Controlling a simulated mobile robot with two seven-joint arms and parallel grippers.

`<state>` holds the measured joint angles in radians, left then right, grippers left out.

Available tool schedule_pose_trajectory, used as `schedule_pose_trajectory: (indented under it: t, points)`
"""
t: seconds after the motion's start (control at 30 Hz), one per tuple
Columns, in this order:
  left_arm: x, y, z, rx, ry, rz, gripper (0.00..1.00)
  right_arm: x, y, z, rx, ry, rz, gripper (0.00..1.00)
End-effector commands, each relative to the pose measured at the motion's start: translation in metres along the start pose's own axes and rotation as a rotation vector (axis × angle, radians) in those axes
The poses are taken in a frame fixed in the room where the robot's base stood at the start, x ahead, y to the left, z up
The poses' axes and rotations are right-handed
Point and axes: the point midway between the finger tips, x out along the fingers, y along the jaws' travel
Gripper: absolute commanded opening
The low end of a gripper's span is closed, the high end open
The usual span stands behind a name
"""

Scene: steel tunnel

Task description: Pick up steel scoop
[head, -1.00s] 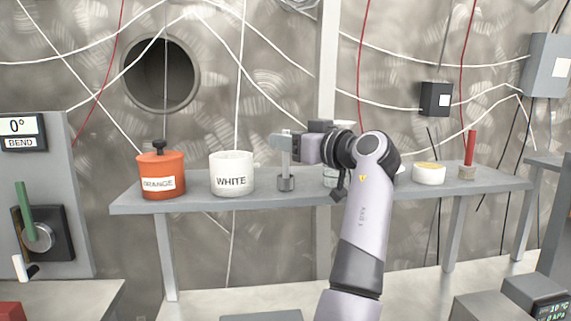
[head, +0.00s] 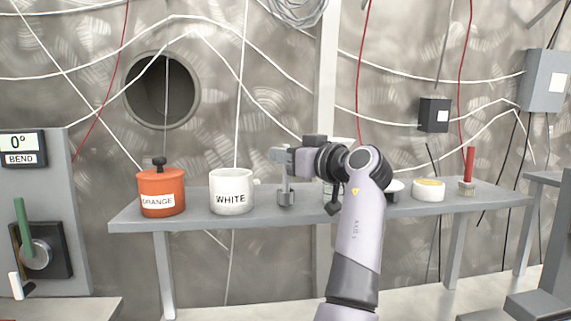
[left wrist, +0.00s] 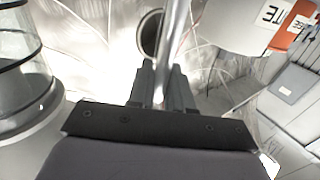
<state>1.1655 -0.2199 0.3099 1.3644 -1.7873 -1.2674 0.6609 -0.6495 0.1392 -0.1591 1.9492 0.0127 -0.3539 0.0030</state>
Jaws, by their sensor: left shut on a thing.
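The steel scoop (head: 286,198) hangs upright at the shelf between the white pot and my left forearm, its small cup low and its handle rising to my gripper. My left gripper (head: 284,157) comes in from the right side of it and is shut on the upper handle. In the left wrist view the bright handle (left wrist: 174,42) stands between the two grey fingers (left wrist: 160,86). I cannot tell whether the cup touches the shelf. My right gripper is not in view.
On the shelf (head: 215,222) stand an orange pot (head: 161,193), a white pot (head: 231,193), a pale dish (head: 429,190) and a red-handled tool (head: 469,165). The left wrist view shows a glass vessel (left wrist: 25,85) close by. The tunnel wall lies behind.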

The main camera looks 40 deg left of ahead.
Motion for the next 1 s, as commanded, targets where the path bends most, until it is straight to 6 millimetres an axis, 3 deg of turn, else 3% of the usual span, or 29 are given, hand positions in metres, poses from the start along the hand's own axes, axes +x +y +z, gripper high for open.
schedule_pose_trajectory:
  t: [0.27,0.8,1.0]
  points:
    - [0.0,-0.001,-0.04,-0.005,0.002,0.0,0.0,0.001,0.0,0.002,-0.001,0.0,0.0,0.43]
    - [0.001,-0.002,-0.163,-0.003,0.001,-0.002,0.0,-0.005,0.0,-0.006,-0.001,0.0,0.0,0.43]
    - [0.0,-0.001,-0.186,-0.003,0.001,-0.002,0.0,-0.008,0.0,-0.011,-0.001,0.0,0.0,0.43]
